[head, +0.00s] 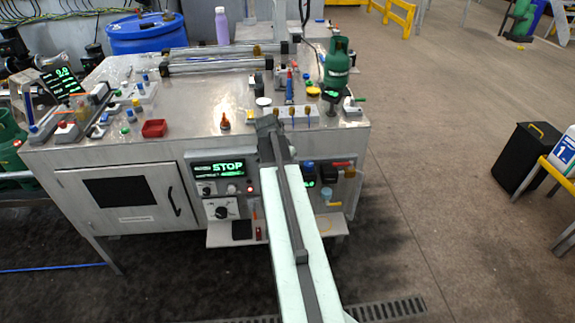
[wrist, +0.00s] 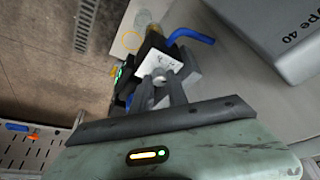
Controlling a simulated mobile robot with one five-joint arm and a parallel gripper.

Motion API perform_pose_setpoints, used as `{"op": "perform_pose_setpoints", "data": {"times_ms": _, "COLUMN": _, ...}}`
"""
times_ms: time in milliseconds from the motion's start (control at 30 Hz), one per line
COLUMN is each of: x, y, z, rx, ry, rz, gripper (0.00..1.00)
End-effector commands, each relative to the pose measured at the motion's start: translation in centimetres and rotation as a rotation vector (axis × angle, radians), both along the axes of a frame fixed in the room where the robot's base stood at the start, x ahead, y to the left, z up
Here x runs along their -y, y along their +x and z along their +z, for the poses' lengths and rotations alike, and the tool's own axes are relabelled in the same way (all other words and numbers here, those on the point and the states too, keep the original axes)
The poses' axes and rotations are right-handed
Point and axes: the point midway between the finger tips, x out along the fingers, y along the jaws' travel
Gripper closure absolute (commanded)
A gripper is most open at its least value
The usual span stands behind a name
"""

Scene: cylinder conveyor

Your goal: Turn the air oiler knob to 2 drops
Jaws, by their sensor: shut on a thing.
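In the wrist view, my gripper (wrist: 158,92) is shut on a small, pale, rounded piece, which looks like the air oiler knob (wrist: 158,76). The fingers hide most of it, and its setting cannot be read. Just beyond the fingertips is a white plate (wrist: 160,60) with small dark marks, tilted in the picture, on a dark body. In the head view, the air unit (head: 309,168) with blue and black parts is on the bench's front right. My arm crosses in front of it, and my fingertips cannot be made out there.
A blue bent pipe (wrist: 190,37) and a large grey block (wrist: 275,35) are close beyond my gripper. The control panel (head: 219,170) reads STOP, left of my arm. A green gas bottle (head: 337,66) stands on the bench's right end.

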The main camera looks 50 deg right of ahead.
Motion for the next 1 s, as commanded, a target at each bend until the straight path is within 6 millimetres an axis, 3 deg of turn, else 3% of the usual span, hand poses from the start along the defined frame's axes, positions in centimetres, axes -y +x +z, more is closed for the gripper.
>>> {"op": "perform_pose_setpoints", "data": {"times_ms": 500, "x": 0.20, "y": 0.19, "z": -0.01, "rx": -0.003, "ry": -0.001, "rz": -0.409, "gripper": 1.00}}
{"op": "perform_pose_setpoints", "data": {"times_ms": 1000, "x": 0.16, "y": 0.10, "z": -0.03, "rx": -0.003, "ry": 0.000, "rz": -0.540, "gripper": 1.00}}
